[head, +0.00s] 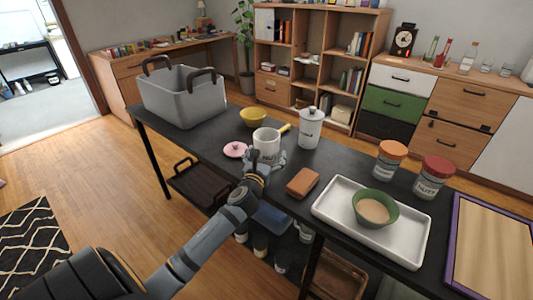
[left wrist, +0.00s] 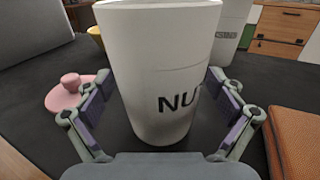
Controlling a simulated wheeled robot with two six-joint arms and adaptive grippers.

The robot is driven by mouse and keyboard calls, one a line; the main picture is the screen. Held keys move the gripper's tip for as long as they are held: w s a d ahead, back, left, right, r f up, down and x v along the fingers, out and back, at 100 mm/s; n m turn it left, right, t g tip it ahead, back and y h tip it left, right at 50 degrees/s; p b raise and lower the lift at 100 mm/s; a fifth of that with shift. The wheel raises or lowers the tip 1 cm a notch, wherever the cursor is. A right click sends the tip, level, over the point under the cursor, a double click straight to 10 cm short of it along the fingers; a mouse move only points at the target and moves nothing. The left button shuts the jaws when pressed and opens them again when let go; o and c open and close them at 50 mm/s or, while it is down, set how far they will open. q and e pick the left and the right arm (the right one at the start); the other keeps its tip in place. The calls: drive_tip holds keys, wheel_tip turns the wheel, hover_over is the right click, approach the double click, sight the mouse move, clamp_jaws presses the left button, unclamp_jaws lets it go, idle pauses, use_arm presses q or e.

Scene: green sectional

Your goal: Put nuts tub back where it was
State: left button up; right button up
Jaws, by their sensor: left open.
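The nuts tub (head: 266,143) is a white open cup-like tub with "NU" lettering, standing upright on the dark table (head: 330,180). It fills the middle of the left wrist view (left wrist: 158,75). My left gripper (head: 262,162) is open, with one finger on each side of the tub. Whether the fingers touch it, I cannot tell. A pink lid with a knob (head: 235,149) lies on the table just left of the tub; it also shows in the left wrist view (left wrist: 72,93). My right gripper is not in view.
A white lidded canister (head: 311,128) and a yellow bowl (head: 253,117) stand behind the tub. A brown block (head: 302,183) lies to its right, then a white tray (head: 415,247) with a green bowl (head: 375,208). A grey basket (head: 180,98) stands at the table's far left end.

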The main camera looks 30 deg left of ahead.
use_arm(q)
drive_tip(key=shift+s+r, duration=0.1)
drive_tip(key=shift+r, duration=0.05)
drive_tip(key=v, duration=1)
drive_tip(key=shift+s+d+p, duration=0.2)
drive_tip(key=shift+s+p, duration=0.05)
drive_tip(key=shift+p, duration=0.05)
drive_tip(key=shift+s+d, duration=0.15)
drive_tip(key=shift+s, duration=0.45)
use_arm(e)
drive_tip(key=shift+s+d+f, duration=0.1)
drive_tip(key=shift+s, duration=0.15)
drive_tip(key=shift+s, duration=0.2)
